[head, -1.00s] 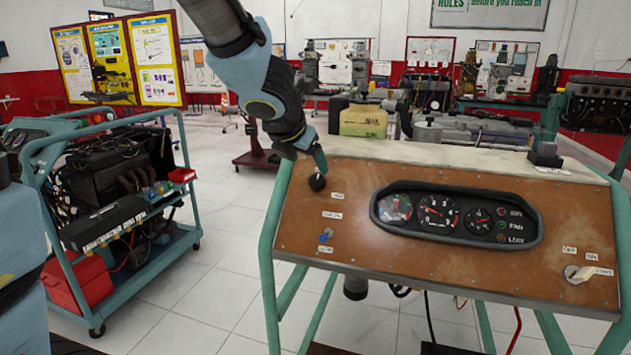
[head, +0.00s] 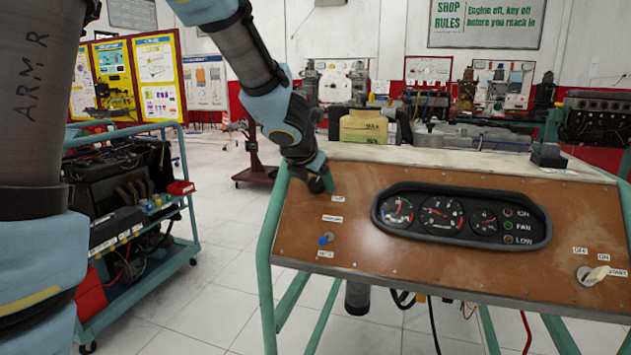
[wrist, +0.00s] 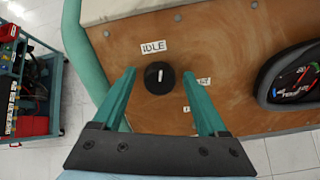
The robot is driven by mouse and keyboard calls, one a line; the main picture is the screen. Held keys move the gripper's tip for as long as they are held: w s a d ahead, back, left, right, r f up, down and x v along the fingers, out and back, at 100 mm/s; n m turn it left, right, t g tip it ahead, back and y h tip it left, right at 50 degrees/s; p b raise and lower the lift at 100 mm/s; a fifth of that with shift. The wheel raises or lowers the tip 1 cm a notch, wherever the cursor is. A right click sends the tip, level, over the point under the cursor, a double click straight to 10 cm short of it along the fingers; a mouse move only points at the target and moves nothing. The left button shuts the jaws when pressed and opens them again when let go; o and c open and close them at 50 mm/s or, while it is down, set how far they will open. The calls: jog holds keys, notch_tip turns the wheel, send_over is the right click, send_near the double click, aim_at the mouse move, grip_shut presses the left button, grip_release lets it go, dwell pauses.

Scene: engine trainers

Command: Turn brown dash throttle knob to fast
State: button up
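The throttle knob (wrist: 159,83) is round and black with a short white mark. It sits on the brown dash panel (head: 400,265), which also shows in the wrist view (wrist: 250,30). The white mark stands nearly upright in the wrist view, toward the IDLE label (wrist: 153,47) above the knob. A second label (wrist: 203,82) is partly covered by the right finger, with only its end readable. My gripper (wrist: 159,74) is open, its green fingers apart on either side of the knob with gaps visible. In the head view my gripper (head: 324,182) is at the panel's upper left and largely hides the knob.
A gauge cluster (head: 460,217) is right of the knob. A teal cart (head: 185,225) stands left, with open floor between.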

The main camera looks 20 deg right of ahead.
grip_shut()
dwell(0.4)
jog(key=m, duration=0.4)
jog(key=shift+s+m, duration=0.1)
jog(key=shift+m, duration=0.3)
jog(key=m, duration=0.5)
jog(key=shift+s+f+p, duration=0.1)
jog(key=shift+p, duration=0.25)
jog(key=m, duration=0.5)
jog(key=shift+f+m+t, duration=0.1)
jog(key=shift+m+t, duration=0.2)
jog(key=shift+m, duration=0.1)
jog(key=m, duration=0.4)
jog(key=shift+s+f+m, duration=0.1)
jog(key=shift+m, duration=0.3)
jog(key=shift+a, duration=0.1)
